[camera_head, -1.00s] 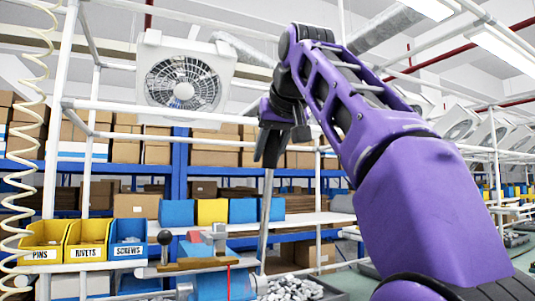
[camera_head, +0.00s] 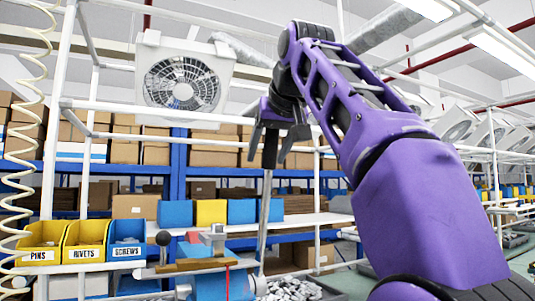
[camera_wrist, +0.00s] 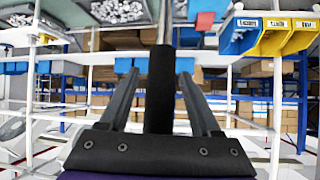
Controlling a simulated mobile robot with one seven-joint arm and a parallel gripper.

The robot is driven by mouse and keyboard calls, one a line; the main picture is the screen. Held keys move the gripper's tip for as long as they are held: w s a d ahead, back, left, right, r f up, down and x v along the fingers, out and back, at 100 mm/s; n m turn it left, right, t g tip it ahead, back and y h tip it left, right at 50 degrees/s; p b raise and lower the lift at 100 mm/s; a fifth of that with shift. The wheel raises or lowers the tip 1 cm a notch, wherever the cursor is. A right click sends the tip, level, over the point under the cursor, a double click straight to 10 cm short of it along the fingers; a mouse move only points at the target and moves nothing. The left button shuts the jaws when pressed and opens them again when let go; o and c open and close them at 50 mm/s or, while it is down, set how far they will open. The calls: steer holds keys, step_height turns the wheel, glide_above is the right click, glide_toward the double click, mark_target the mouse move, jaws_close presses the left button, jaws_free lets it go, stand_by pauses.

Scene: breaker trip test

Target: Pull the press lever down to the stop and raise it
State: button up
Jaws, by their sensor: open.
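The press lever (camera_head: 265,215) is a long steel rod with a black grip at its top. It stands nearly upright, leaning slightly, to the right of the press (camera_head: 213,240). My gripper (camera_head: 268,149) is at the top of the lever, pointing down. Its fingers are spread, one on each side of the black grip (camera_head: 270,148). In the wrist view, the black grip (camera_wrist: 160,95) runs between the two open fingers (camera_wrist: 158,78), with a visible gap on both sides.
Yellow and blue bins (camera_head: 83,241) labelled PINS, RIVETS and SCREWS stand left of the press. A black ball knob (camera_head: 164,238) sits at the press's left. Small metal parts (camera_head: 290,289) lie at its right. White frame posts (camera_head: 318,205) and a coiled hose (camera_head: 20,160) stand nearby.

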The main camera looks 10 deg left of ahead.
steer(key=v, duration=0.2)
steer(key=shift+s+d+r, duration=0.1)
steer(key=shift+s+r, duration=0.15)
steer(key=shift+s, duration=0.05)
steer(key=s+d+b, duration=0.4)
steer(key=s+d, duration=0.1)
steer(key=s, duration=0.5)
steer(key=shift+s, duration=0.4)
steer(key=shift+f, duration=0.1)
